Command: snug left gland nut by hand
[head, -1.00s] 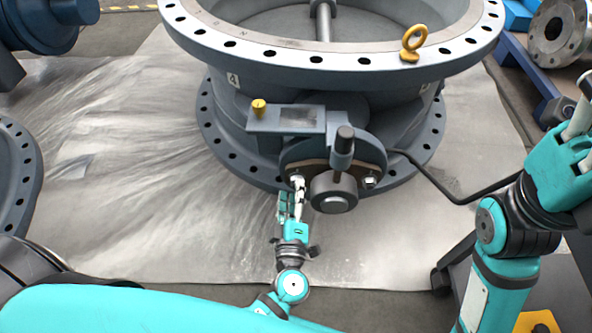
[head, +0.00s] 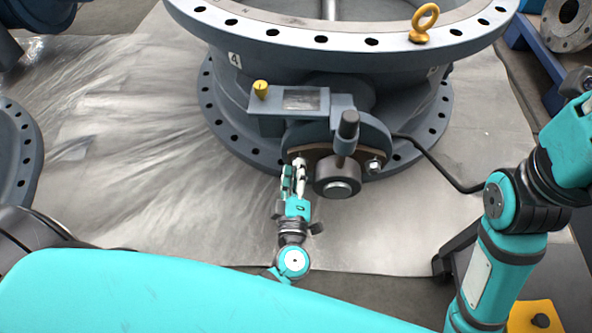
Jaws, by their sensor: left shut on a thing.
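The left gland nut (head: 299,163) is a small bright metal piece at the left end of the brown gland plate, on the front of the large grey butterfly valve (head: 300,60). My left gripper (head: 295,170) reaches up to it from below and is shut on it; the fingers hide most of the nut. On the right side of the plate a second nut (head: 373,167) shows bare. My right arm stands at the right edge, and its gripper is out of the picture.
A dark shaft end (head: 338,184) and an upright handle (head: 347,135) sit just right of my left gripper. A yellow eyebolt (head: 425,22) stands on the top flange. The grey sheet left of the valve is clear.

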